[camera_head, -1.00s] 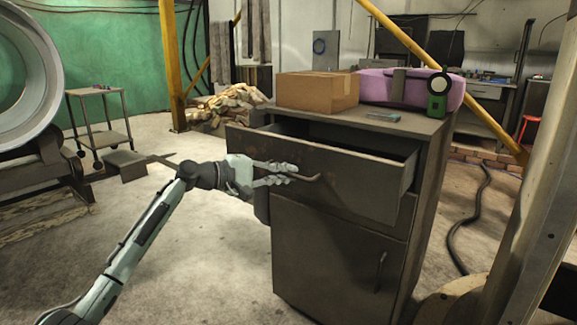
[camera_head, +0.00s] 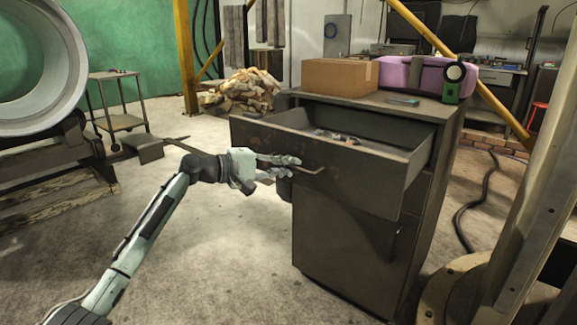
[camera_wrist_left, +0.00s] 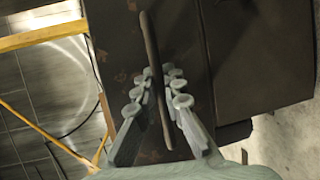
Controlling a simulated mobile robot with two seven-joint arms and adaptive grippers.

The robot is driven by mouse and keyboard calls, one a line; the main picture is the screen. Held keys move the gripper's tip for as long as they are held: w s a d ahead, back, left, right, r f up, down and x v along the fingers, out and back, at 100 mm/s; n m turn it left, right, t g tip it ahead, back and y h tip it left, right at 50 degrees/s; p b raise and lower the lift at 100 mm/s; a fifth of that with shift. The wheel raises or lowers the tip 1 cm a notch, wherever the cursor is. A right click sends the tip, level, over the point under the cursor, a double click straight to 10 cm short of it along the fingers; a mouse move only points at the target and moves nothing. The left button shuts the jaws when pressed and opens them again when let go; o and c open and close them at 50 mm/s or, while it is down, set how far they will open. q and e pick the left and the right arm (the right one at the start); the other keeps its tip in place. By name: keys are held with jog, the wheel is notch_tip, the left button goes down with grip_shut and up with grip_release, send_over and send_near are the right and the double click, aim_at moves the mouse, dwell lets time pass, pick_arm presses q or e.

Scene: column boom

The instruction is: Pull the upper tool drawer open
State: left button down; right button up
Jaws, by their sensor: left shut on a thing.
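The upper tool drawer (camera_head: 345,172) sticks well out of the dark metal cabinet (camera_head: 345,255), and its inside shows with a few small items (camera_head: 337,136) lying in it. My left gripper (camera_head: 290,162) is at the drawer's front, shut on its bar handle (camera_head: 316,171). In the left wrist view the fingers (camera_wrist_left: 160,95) sit on both sides of the handle (camera_wrist_left: 152,60), with the rusty drawer front (camera_wrist_left: 120,50) behind. My right gripper is not in view.
On the cabinet top are a cardboard box (camera_head: 340,77), a pink case (camera_head: 400,72), a green device (camera_head: 453,84) and a small flat item (camera_head: 402,100). A trolley (camera_head: 118,100) stands at the back left. The floor left of the cabinet is mostly clear.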

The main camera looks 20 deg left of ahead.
pick_arm(q)
jog(key=c, duration=1.6)
grip_release()
jog(key=v, duration=1.2)
jog(key=shift+r, duration=0.15)
jog(key=s+d+f+m+g+y, duration=0.2)
jog(key=s+f, duration=0.2)
jog(key=f, duration=0.6)
jog(key=s+d+f+m+g+y, duration=0.1)
jog(key=s+f+y, duration=0.15)
jog(key=f, duration=0.85)
jog(key=s+d+f+m+g+y, duration=0.2)
jog(key=s+f, duration=0.3)
jog(key=f, duration=0.5)
jog(key=s+f+m+g+y, duration=0.1)
jog(key=s+f+m+y, duration=0.2)
jog(key=s+f, duration=0.4)
jog(key=s+f+m+g+y, duration=0.2)
jog(key=s+f, duration=0.6)
jog(key=s, duration=0.7)
jog(key=shift+f+m+g+y, duration=0.15)
jog(key=shift+m+g+y, duration=0.25)
jog(key=shift+m, duration=0.5)
